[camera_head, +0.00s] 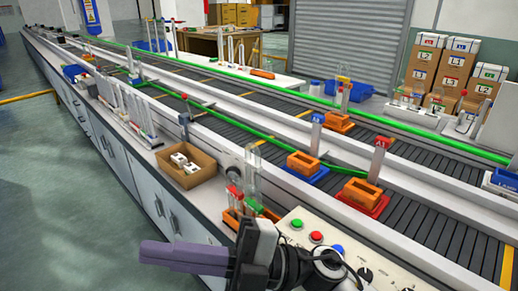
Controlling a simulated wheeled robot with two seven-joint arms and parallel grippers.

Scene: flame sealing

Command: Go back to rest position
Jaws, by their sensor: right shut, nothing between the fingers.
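My right gripper (150,252) is at the bottom of the head view, to the left of its wrist. Its purple fingers point left and are together, with nothing between them. They hang over the front edge of the bench, with the cabinet fronts and floor behind. The black gripper body is just in front of an orange rack (231,218) with glass tubes and red-capped tubes, and hides part of it. I cannot tell whether they touch. My left gripper is not in view.
A control panel (297,213) with green, red and blue buttons is beside my right wrist. A cardboard box (189,179) stands on the bench behind the gripper. Orange holders (362,192) sit on the conveyor (430,212). The floor (70,225) at left is clear.

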